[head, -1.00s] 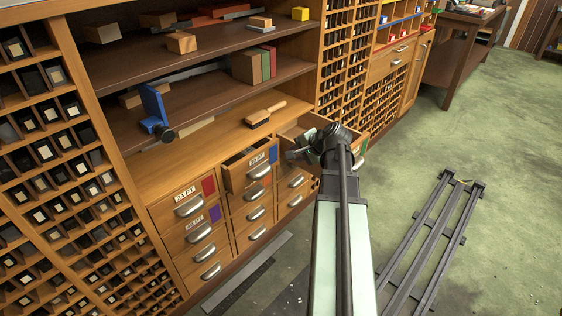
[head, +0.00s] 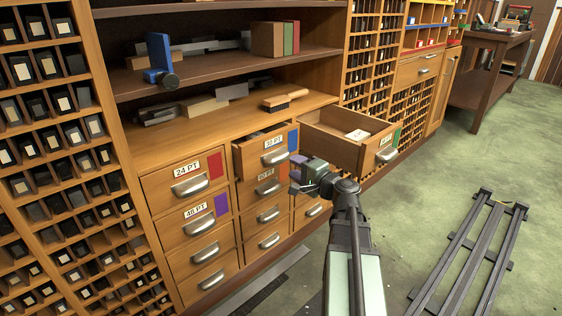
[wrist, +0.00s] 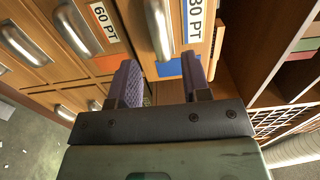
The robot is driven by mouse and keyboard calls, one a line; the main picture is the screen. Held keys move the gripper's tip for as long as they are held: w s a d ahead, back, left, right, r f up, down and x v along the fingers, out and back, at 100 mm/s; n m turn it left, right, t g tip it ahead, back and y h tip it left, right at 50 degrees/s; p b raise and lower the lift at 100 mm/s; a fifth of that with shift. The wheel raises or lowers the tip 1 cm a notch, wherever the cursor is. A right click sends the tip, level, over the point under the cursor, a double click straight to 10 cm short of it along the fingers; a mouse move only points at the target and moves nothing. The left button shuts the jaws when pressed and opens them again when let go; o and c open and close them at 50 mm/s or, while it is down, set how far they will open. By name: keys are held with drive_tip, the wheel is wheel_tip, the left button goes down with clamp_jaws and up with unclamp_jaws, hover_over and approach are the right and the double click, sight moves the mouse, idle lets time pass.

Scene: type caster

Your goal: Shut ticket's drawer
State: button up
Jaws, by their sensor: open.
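The right top drawer (head: 382,150), with a green tag, stands well open. A small white card (head: 357,134) with dark marks lies inside it; the marks are too small to read. The middle top drawer (head: 268,155), with a blue tag, is partly open; its contents are mostly hidden. Its front, handle and blue tag show close up in the wrist view (wrist: 178,67). My gripper (head: 297,180) is open and empty, just below and in front of the middle top drawer, left of the green-tagged one. Its two fingers show apart in the wrist view (wrist: 158,82).
The 24 PT drawer (head: 184,182) and the 48 PT drawer (head: 197,221) at left are closed. A wooden brush (head: 284,101) and blocks lie on the counter above. The floor (head: 430,190) right of the drawers is clear up to a dark rail (head: 470,255).

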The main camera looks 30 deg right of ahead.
sight(282, 160)
drive_tip(key=w, duration=0.4)
drive_tip(key=w+a, duration=0.1)
drive_tip(key=w, duration=0.1)
drive_tip(key=shift+w+a, duration=0.1)
drive_tip(key=shift+w, duration=0.2)
clamp_jaws()
